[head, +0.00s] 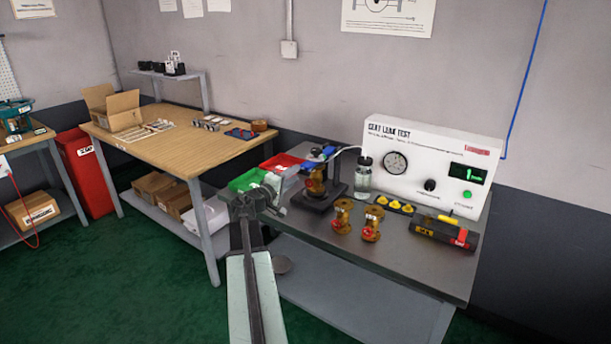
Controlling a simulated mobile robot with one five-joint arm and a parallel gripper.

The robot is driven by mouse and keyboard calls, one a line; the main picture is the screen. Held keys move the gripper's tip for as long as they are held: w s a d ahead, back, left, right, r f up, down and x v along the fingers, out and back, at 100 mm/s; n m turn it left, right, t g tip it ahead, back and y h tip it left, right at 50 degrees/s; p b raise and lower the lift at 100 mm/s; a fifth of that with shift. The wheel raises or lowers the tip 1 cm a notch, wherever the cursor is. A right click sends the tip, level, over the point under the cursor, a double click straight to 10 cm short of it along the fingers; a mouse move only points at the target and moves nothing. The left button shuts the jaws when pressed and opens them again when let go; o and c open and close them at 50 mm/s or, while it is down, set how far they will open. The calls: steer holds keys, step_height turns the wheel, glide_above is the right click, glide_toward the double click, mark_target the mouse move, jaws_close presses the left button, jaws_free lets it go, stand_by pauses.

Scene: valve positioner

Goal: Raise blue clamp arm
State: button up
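The blue clamp arm (321,153) is small in the head view, at the top of a dark test fixture (322,201) on the grey bench. A brass valve body (316,182) sits in the fixture, below the blue part. I cannot make out the exact tilt of the clamp arm at this size. My arm reaches up from the bottom of the picture, and my gripper (277,192) is at its end, left of the fixture and apart from the blue clamp arm in the picture. Its fingers are too small and cluttered to tell whether they are open or shut.
Two brass valves (342,216) (372,223), yellow parts (395,203) and a black-yellow tool (443,232) stand right of the fixture. The white leak tester (435,150) and a glass jar (363,178) are behind. Green (247,180) and red bins (281,161) lie left.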

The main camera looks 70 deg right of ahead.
mark_target(305, 164)
steer(key=x, duration=0.8)
steer(key=shift+a, duration=0.1)
steer(key=shift+c, duration=0.3)
jaws_close()
steer(key=shift+a, duration=0.1)
stand_by(0.9)
